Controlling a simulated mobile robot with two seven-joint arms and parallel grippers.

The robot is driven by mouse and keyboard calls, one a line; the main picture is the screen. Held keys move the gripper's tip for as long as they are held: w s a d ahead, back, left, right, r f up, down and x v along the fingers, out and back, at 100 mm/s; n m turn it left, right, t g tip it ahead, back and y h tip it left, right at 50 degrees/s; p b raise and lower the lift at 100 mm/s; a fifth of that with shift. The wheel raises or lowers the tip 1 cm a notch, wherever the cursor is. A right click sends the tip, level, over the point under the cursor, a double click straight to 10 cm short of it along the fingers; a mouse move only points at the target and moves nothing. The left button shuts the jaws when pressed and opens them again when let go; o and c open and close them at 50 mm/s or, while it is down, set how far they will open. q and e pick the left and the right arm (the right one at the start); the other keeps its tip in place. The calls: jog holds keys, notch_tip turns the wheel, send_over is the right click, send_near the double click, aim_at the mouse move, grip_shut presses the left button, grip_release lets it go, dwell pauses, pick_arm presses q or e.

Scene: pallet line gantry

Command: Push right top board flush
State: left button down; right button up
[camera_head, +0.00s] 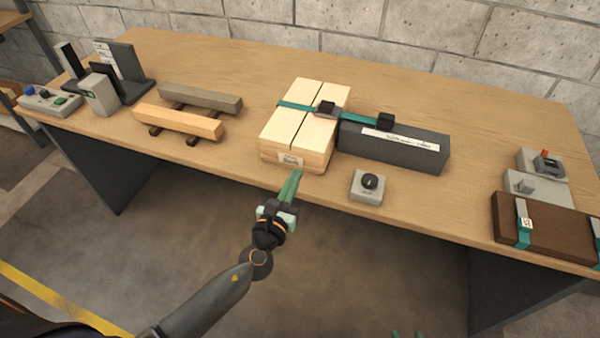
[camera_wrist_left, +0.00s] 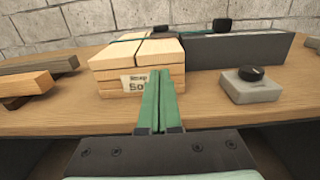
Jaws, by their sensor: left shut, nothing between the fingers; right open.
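A small stack of pale boards (camera_head: 272,155) stands at the middle of the table, with two top boards side by side and a narrow gap between them. The right top board (camera_head: 314,134) also shows in the left wrist view (camera_wrist_left: 160,50). A teal strap crosses both boards. My left gripper (camera_head: 296,173) is shut and empty, its green fingers pointing at the stack's labelled front. In the left wrist view its fingertips overlap the label's right side; contact is unclear. My right gripper (camera_head: 408,334) barely shows at the bottom edge, open.
A dark grey block (camera_head: 400,152) stands right of the stack. A grey knob box (camera_head: 368,186) sits near the front edge. Wooden bars (camera_head: 180,122) lie to the left. A brown box (camera_head: 550,231) and grey devices (camera_head: 535,185) occupy the right end.

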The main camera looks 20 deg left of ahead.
pick_arm(q)
jog(key=s, duration=0.7)
jog(key=shift+s+a+b, duration=0.25)
jog(key=shift+b, duration=0.15)
pick_arm(e)
jog(key=shift+w+a+f, duration=0.1)
jog(key=shift+w+f, duration=0.2)
jog(key=shift+f, duration=0.05)
pick_arm(q)
jog(key=shift+f, duration=0.1)
jog(key=s+f+n+g+h+p, duration=0.1)
jog(key=s+f+n+g, duration=0.3)
jog(key=n, duration=1.3)
jog(key=s+f+n+g+p, duration=0.3)
jog(key=s+f+n, duration=0.5)
jog(key=n, duration=0.9)
jog(key=s+g, duration=0.1)
jog(key=s, duration=0.1)
jog(key=shift+s+a+f+g+h, duration=0.3)
jog(key=shift+s+g+h, duration=0.1)
pick_arm(e)
notch_tip(320, 180, up, 4)
jog(key=shift+f, duration=0.1)
jog(key=shift+o, duration=0.4)
